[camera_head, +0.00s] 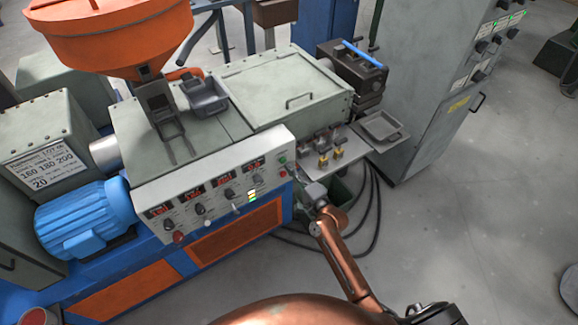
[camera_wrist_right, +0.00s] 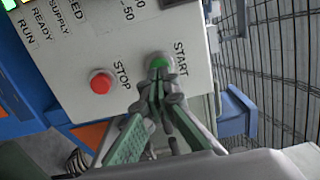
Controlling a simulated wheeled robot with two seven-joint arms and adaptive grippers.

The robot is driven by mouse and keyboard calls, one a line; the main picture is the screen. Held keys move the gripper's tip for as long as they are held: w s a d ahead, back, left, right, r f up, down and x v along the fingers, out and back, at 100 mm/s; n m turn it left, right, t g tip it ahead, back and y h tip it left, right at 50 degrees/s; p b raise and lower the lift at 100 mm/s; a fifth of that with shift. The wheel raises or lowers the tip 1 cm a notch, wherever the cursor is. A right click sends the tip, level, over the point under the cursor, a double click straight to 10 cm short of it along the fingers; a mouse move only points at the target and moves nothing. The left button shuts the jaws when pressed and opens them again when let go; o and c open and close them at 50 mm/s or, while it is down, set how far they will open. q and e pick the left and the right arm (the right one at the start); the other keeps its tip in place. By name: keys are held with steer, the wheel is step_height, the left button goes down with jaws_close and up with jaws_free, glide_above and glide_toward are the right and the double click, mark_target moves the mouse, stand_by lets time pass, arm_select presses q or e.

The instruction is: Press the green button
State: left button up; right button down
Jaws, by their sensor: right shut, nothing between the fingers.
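The green button (camera_wrist_right: 160,62), labelled START, sits on the light grey panel in the right wrist view. In the head view the green button (camera_head: 283,160) is small, at the right end of the control panel (camera_head: 146,193). My right gripper (camera_wrist_right: 158,88) is shut and empty. Its fingertips lie in front of the button and overlap its lower edge in the wrist view; I cannot tell whether they touch it. In the head view my right gripper (camera_head: 308,187) is just right of and below the panel's end. My left gripper is not in view.
A red STOP button (camera_wrist_right: 101,82) sits left of the green one. A shelf with brass fittings (camera_head: 323,160) and a grey tray (camera_head: 381,127) are behind my right gripper. Black cables (camera_head: 374,215) hang to its right.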

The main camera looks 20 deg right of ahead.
steer(key=v, duration=1.1)
steer(key=shift+f, duration=0.1)
steer(key=s+d+f+n+g+h, duration=0.1)
steer(key=s+d+f+n+g, duration=0.15)
steer(key=s+f, duration=0.8)
steer(key=s+d+f+n+g+h, duration=0.1)
steer(key=s+f+n+g, duration=0.25)
steer(key=f, duration=1.45)
steer(key=s+d+f+n+g+h, duration=0.1)
steer(key=s+d+f+n+g, duration=0.15)
steer(key=s+f, duration=0.75)
steer(key=s+f+n+g, duration=0.2)
steer(key=s+f, duration=0.4)
steer(key=s, duration=0.5)
steer(key=s+f+n+g+h, duration=0.1)
steer(key=s+f+n+g, duration=0.2)
steer(key=s+f, duration=0.4)
steer(key=s+f+n+g, duration=0.3)
steer(key=s+f, duration=0.4)
steer(key=s, duration=0.9)
steer(key=shift+d+f+g+h, duration=0.2)
steer(key=shift+f+g+h, duration=0.1)
steer(key=shift+g, duration=0.15)
